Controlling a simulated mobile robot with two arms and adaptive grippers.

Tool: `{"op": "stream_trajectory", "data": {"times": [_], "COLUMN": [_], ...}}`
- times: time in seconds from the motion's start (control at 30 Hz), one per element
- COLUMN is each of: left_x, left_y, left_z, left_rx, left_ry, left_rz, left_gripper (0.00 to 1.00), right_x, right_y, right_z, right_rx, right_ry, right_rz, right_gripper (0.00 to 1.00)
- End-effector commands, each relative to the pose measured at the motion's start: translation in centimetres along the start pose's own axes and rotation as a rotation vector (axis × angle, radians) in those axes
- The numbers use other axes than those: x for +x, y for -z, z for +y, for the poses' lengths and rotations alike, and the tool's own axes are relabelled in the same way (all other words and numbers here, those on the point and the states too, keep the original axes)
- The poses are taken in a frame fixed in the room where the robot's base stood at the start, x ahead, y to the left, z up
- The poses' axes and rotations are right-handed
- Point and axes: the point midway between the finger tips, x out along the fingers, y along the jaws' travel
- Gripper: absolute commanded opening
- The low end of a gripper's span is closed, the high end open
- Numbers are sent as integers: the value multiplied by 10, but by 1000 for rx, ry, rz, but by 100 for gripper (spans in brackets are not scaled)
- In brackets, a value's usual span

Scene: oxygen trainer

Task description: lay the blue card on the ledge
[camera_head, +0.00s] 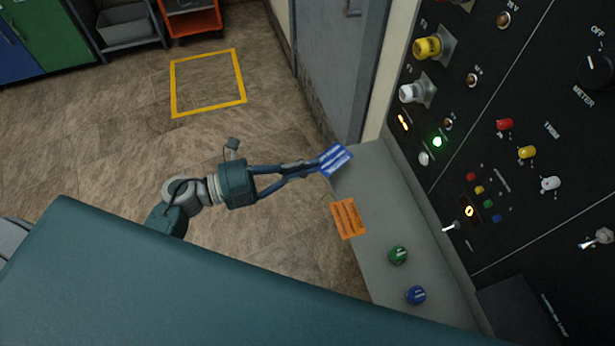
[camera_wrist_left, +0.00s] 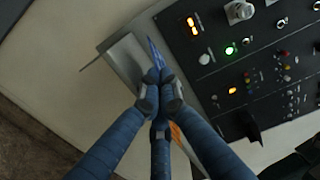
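The blue card (camera_head: 336,160) is in the fingertips of my left gripper (camera_head: 318,166), at the far left end of the grey ledge (camera_head: 372,180). In the left wrist view the fingers (camera_wrist_left: 160,92) are closed together on the card (camera_wrist_left: 155,56), which shows nearly edge-on beyond the tips. The card looks tilted, and I cannot tell whether it touches the ledge (camera_wrist_left: 125,58). My right gripper is in neither view.
An orange card (camera_head: 348,219) lies on the ledge, at its left edge. A green knob (camera_head: 398,255) and a blue knob (camera_head: 416,295) stand nearer on it. The black control panel (camera_head: 500,130) rises along the ledge's right side. The ledge between the cards and knobs is bare.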

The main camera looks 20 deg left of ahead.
Motion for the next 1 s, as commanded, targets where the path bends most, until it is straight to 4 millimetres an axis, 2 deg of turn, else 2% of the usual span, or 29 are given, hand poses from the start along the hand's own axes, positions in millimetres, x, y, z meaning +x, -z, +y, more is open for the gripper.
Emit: {"op": "stream_trajectory", "data": {"times": [0.17, 0.4, 0.8, 0.83, 0.93, 1.0], "left_x": [0, 0, 0, 0, 0, 0], "left_y": [0, -1, 0, 0, 0, 0], "left_z": [15, 45, 52, 52, 50, 50], "left_rx": [-1, -1, 1, 1, 1, 1], "left_ry": [1, 1, -1, 0, 0, 0], "left_rz": [-1, -1, 1, 1, 0, 0], "left_gripper": [0, 0, 0, 4, 23, 23], "right_x": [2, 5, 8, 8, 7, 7], "right_y": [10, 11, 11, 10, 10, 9], "right_z": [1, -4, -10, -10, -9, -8], "right_rx": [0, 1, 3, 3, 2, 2], "right_ry": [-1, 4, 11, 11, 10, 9], "right_rz": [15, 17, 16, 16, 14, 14], "right_gripper": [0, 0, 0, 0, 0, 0]}}
